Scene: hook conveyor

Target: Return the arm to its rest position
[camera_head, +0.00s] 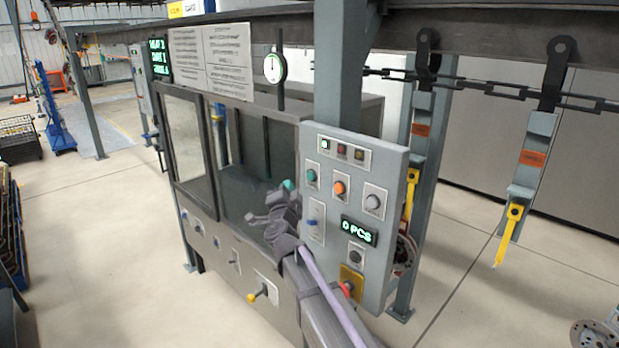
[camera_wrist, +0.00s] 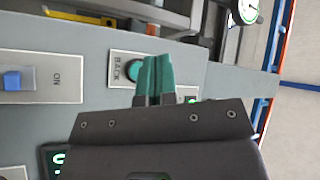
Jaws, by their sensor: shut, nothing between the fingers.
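My gripper (camera_head: 289,187) is at the end of my arm, in front of the grey cabinet and left of the control panel (camera_head: 390,160). Its teal fingertips are together with nothing between them, and they also show in the wrist view (camera_wrist: 158,78). In the wrist view the fingertips partly overlap a teal button (camera_wrist: 134,70) labelled BACK. I cannot tell from that view how far the tips are from the panel. In the head view they appear apart from its buttons. A blue switch (camera_wrist: 13,81) labelled ON shows at the left of the wrist view.
The panel carries an orange button (camera_head: 340,188), a green "0 PCS" display (camera_head: 359,232) and a red button (camera_head: 347,289). A yellow-knobbed lever (camera_head: 252,298) sticks out of the cabinet front. A hanger with a yellow hook (camera_head: 513,215) hangs from the chain at right. Open floor lies left.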

